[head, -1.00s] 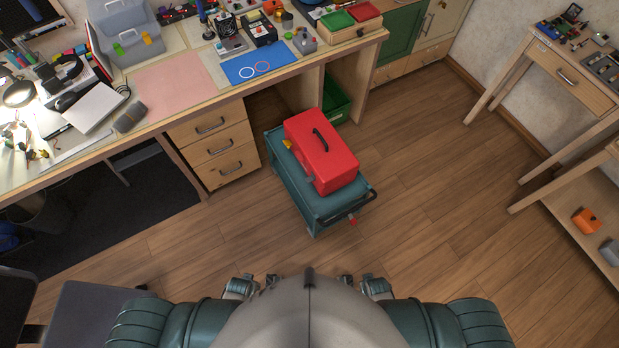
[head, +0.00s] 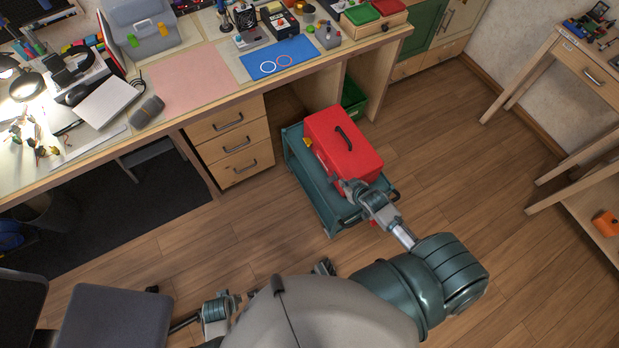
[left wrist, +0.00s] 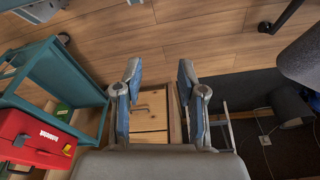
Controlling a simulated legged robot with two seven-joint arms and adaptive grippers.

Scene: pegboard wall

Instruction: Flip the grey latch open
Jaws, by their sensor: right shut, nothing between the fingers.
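A red toolbox (head: 347,137) with a black top handle sits on a teal cart (head: 318,195). It also shows at the lower left of the left wrist view (left wrist: 28,140), with a yellow latch (left wrist: 67,148) on its side. The yellow latch (head: 307,143) shows on the left side in the head view too. My right gripper (head: 345,186) is shut and empty at the toolbox's near end; contact is unclear. My left gripper (left wrist: 159,68) is open and empty, away from the toolbox.
A workbench (head: 160,125) with drawers (head: 235,150) stands behind and left of the cart. A green bin (head: 353,97) is under it. A dark chair (head: 112,315) is at the lower left. The wooden floor (head: 450,160) right of the cart is clear.

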